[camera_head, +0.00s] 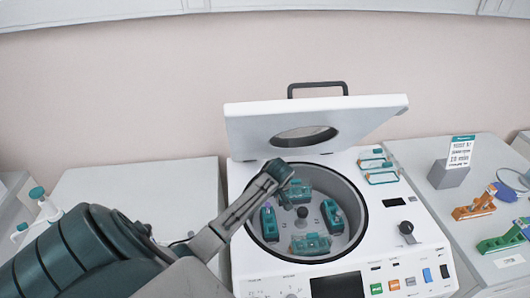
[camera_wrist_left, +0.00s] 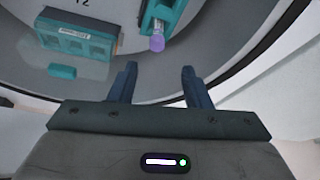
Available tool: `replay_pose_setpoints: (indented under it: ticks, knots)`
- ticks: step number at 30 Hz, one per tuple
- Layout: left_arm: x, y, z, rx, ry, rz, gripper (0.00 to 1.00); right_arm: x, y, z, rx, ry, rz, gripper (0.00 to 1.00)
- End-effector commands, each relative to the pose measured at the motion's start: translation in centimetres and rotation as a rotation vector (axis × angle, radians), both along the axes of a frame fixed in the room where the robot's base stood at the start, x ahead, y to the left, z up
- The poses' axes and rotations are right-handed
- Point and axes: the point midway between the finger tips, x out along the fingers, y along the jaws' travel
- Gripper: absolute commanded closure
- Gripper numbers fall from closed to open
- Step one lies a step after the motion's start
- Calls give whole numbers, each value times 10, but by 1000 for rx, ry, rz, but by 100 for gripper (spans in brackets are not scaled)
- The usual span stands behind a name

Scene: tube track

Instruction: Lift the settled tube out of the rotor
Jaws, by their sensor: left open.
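The open centrifuge's rotor (camera_head: 302,224) sits in the round bowl and carries several teal buckets. In the left wrist view a tube with a purple cap (camera_wrist_left: 157,43) sits in a teal bucket (camera_wrist_left: 165,14), just beyond the fingertips. My left gripper (camera_head: 279,170) reaches over the bowl's upper left rim in the head view. In the left wrist view its two dark fingers (camera_wrist_left: 159,72) are apart with nothing between them. The tube's body is mostly hidden. My right gripper is in neither view.
The centrifuge lid (camera_head: 315,118) stands raised behind the bowl. Teal-and-white racks (camera_head: 378,166) lie on its top right. A sign holder (camera_head: 449,173), an orange rack (camera_head: 474,206) and a green rack (camera_head: 502,241) stand on the right bench. The left bench (camera_head: 140,180) has clear room.

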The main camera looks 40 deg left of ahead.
Motion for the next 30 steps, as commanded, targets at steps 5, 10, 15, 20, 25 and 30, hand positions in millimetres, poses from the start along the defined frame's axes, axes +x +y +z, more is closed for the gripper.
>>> replay_pose_setpoints:
  ticks: [5,10,15,20,25,30]
  knots:
    - [3,7,-20,0,0,0,56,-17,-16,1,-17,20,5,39]
    - [6,8,-34,-1,0,0,56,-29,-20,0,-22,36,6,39]
    - [11,9,-60,0,0,0,56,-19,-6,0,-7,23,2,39]
    - [13,15,-73,0,-1,0,56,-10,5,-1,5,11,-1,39]
    - [14,15,-74,0,-3,-1,56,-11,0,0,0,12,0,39]
    - [13,15,-74,0,-2,-1,76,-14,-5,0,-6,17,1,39]
